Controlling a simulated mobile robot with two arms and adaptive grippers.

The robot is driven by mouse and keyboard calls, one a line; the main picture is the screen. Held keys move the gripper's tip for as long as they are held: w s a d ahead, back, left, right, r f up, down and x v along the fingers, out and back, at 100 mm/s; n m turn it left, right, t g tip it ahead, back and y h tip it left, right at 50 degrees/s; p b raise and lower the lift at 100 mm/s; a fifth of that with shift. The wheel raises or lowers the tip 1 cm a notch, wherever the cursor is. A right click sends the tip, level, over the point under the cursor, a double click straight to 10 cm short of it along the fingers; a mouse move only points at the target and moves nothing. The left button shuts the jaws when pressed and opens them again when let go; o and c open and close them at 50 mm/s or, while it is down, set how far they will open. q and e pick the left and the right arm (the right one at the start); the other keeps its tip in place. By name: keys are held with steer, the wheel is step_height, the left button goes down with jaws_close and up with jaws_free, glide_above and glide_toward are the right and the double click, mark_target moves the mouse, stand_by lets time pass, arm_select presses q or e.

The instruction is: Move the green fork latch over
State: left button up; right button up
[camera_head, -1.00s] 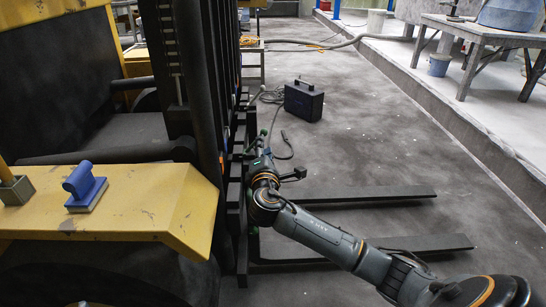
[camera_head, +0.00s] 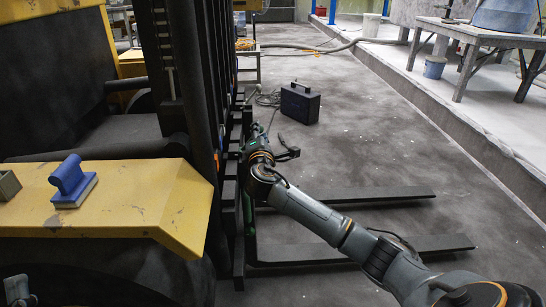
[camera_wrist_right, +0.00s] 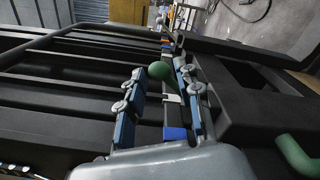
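The green fork latch (camera_wrist_right: 160,73) shows its rounded knob between my right gripper's fingers in the wrist view. My right gripper (camera_wrist_right: 159,82) is open around it, with gaps visible at the blue-padded fingers; whether one finger touches the latch I cannot tell. In the head view my right gripper (camera_head: 254,134) is at the black forklift carriage (camera_head: 238,190), and the latch is not clearly visible there. A grey piece at the lower left corner may be my left gripper (camera_head: 17,290); its fingers cannot be made out.
Two black forks (camera_head: 370,247) reach right along the floor, below my right arm. A second green handle (camera_wrist_right: 296,156) is at the wrist view's lower right. A black case (camera_head: 300,103) stands beyond on open floor. A blue float (camera_head: 72,182) lies on the yellow truck body (camera_head: 120,205).

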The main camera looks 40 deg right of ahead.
steer(key=shift+w+d+f, duration=0.1)
steer(key=shift+w+d, duration=0.1)
steer(key=shift+w, duration=0.05)
steer(key=c, duration=0.7)
arm_select(q)
steer(key=shift+s+r+t, duration=0.45)
steer(key=shift+s+t, duration=0.05)
steer(key=shift+s, duration=0.1)
arm_select(e)
steer(key=shift+o, duration=0.2)
